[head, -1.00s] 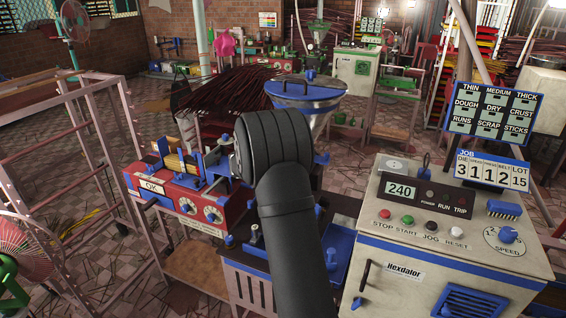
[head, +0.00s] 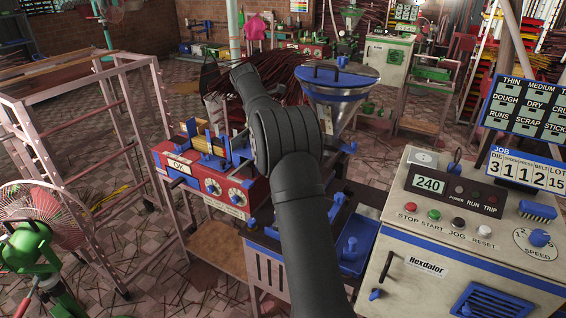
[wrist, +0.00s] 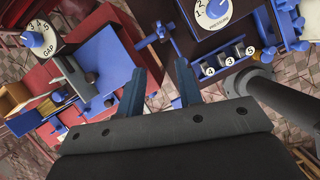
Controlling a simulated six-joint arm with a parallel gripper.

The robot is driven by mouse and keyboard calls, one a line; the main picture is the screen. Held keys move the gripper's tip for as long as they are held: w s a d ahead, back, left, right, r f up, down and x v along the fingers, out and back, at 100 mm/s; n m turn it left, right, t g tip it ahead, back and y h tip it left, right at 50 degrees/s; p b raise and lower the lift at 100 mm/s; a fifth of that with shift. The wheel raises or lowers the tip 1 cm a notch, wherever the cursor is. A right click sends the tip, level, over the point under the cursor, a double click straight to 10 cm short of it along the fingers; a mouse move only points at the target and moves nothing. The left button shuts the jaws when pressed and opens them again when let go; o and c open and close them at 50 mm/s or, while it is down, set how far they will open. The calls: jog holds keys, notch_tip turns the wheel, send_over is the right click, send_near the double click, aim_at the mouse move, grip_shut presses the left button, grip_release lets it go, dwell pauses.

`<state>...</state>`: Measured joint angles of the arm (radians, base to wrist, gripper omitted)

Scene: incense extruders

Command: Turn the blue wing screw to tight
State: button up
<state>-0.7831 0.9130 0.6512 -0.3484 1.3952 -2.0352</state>
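My gripper (wrist: 161,72) is open in the wrist view, its two blue fingers apart with nothing between them. A small blue winged piece (wrist: 160,34), which looks like the wing screw, shows just beyond the fingertips, apart from them, at the edge of a dark machine part. I cannot tell how tight it is. In the head view my black arm reaches up and left over the machine, and the gripper cannot be made out. The wing screw cannot be picked out there either.
A red machine with blue parts (head: 215,180) stands left of my arm, and a steel hopper (head: 340,85) behind it. A pale control cabinet (head: 450,240) is at right. A pressure dial (wrist: 215,10) and a gap dial (wrist: 40,40) flank the fingers.

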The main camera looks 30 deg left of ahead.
jog(key=x, duration=1.7)
jog(key=shift+w+d, duration=0.1)
jog(key=shift+c, duration=0.2)
grip_shut()
